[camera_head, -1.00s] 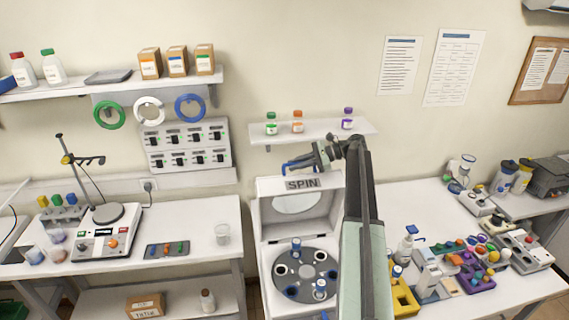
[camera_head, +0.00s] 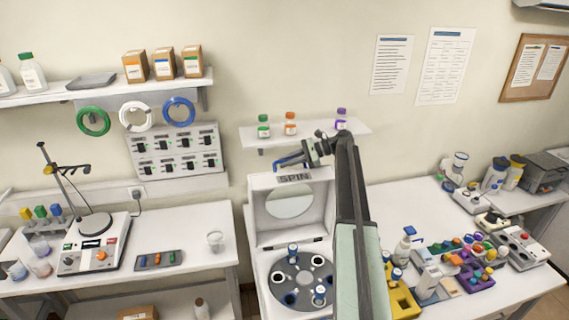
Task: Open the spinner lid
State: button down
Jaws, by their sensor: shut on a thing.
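The spinner is a white box in the middle of the view. Its white lid (camera_head: 262,226), marked SPIN and with a round window, stands upright at the back, open. Below it the grey rotor (camera_head: 302,270) with several holes lies exposed, with a few blue-capped tubes in it. My gripper (camera_head: 284,161) is at the top edge of the lid, just above the SPIN label. It is shut on the lid's blue handle (camera_head: 289,158), though the contact is small and partly hidden. My arm comes in from the lower right and covers the spinner's right side.
A small wall shelf (camera_head: 354,128) with three capped bottles sits just behind my gripper. The left bench holds a stirrer (camera_head: 93,250) and a beaker (camera_head: 215,241). The right bench carries a yellow holder (camera_head: 402,303), a white bottle (camera_head: 402,248) and coloured trays.

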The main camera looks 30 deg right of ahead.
jog(key=c, duration=1.4)
grip_release()
jog(key=shift+a+r, duration=0.15)
jog(key=shift+c, duration=0.2)
jog(key=shift+s, duration=0.1)
jog(key=p+v, duration=0.3)
jog(key=v, duration=0.5)
